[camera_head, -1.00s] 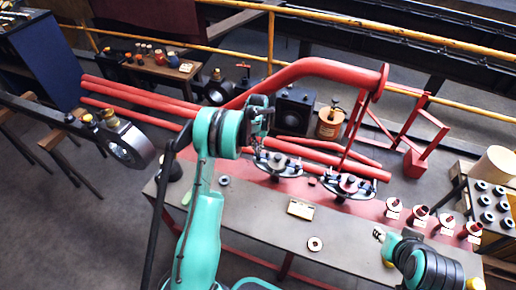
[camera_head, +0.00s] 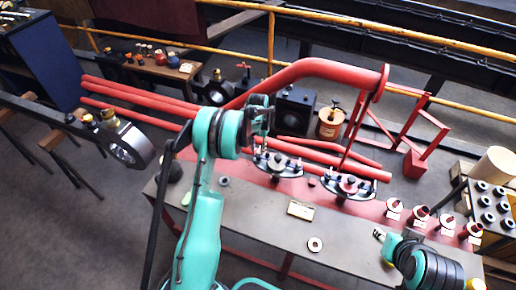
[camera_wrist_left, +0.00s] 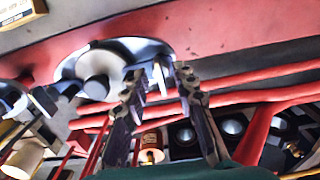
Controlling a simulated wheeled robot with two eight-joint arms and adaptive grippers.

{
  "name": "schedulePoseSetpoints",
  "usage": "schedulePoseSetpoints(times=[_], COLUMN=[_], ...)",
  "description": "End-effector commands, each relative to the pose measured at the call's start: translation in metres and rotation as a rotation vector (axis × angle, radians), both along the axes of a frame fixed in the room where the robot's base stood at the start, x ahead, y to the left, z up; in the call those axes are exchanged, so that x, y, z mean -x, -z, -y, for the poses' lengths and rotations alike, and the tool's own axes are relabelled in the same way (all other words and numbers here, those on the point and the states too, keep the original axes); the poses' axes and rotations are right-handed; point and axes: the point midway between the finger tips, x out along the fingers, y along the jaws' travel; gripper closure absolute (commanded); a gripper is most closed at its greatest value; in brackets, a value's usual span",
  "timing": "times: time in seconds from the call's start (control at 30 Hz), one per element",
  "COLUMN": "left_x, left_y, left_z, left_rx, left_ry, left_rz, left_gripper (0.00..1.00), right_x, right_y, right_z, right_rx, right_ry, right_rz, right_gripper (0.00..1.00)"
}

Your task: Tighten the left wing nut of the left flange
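The left flange (camera_head: 284,169) is a dark and silver oval plate with upright studs on the red-topped bench. Its left wing nut (camera_head: 259,157) is small and partly hidden by my left gripper (camera_head: 260,145), which points down just above it. In the left wrist view the flange (camera_wrist_left: 68,70) has a round pale hub, and a silver stud with a wing nut (camera_wrist_left: 160,78) shows between the two spread fingers of the left gripper (camera_wrist_left: 157,72). I cannot tell whether the fingers touch it. My right gripper (camera_head: 379,234) is low at the right, away from the flanges; its opening is too small to tell.
A second flange (camera_head: 349,187) stands to the right. Long red pipes (camera_head: 325,157) lie behind both flanges, and a raised red pipe (camera_head: 320,67) arches over. A ring (camera_head: 315,244) and a small plate (camera_head: 300,210) lie on the front of the bench, which is otherwise mostly clear.

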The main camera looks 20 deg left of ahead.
Motion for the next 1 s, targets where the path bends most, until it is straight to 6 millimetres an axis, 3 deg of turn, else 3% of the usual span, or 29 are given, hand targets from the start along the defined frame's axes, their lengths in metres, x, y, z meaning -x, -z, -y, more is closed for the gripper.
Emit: schedulePoseSetpoints(times=[0.5,0.7,1.0], left_x=[0.0,0.0,0.0], left_y=[-0.098,-0.115,-0.116], left_z=[0.0,0.0,0.0], left_rx=[0.0,0.0,0.0], left_ry=[0.0,0.0,0.0], left_rz=[0.0,0.0,0.0], left_gripper=[0.72,0.72,0.72], right_x=[0.0,0.0,0.0], right_y=[0.0,0.0,0.0], right_z=[0.0,0.0,0.0], right_rx=[0.0,0.0,0.0], right_ry=[0.0,0.0,0.0], right_rz=[0.0,0.0,0.0], right_gripper=[0.65,0.65,0.65])
